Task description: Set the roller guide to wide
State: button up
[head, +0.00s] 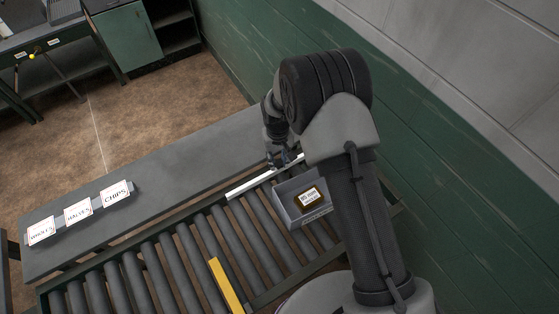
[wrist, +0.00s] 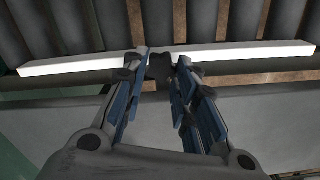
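A white bar (wrist: 235,55) runs across the rollers in the wrist view, with a small dark block (wrist: 160,68) at its middle. It looks like the roller guide. In the head view the white bar (head: 262,177) lies slanted along the far side of the rollers. My gripper (wrist: 162,62) is at the bar's middle, its two blue-sided fingers apart on either side of the dark block. Narrow gaps seem to show between the fingers and the block, and I cannot tell whether they touch. In the head view my gripper (head: 284,160) is partly hidden by my arm.
A grey open box (head: 292,208) with a label sits on the rollers beside my arm. Signs reading WHOLES, HALVES and CHIPS (head: 115,195) stand on the grey table (head: 175,170). A green wall (head: 440,150) is close behind.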

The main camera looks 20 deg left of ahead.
aim_at(278, 161)
jog(key=o, duration=0.4)
jog(key=shift+a, duration=0.1)
notch_tip(278, 161, up, 12)
jog(key=shift+r, duration=0.1)
dwell(0.5)
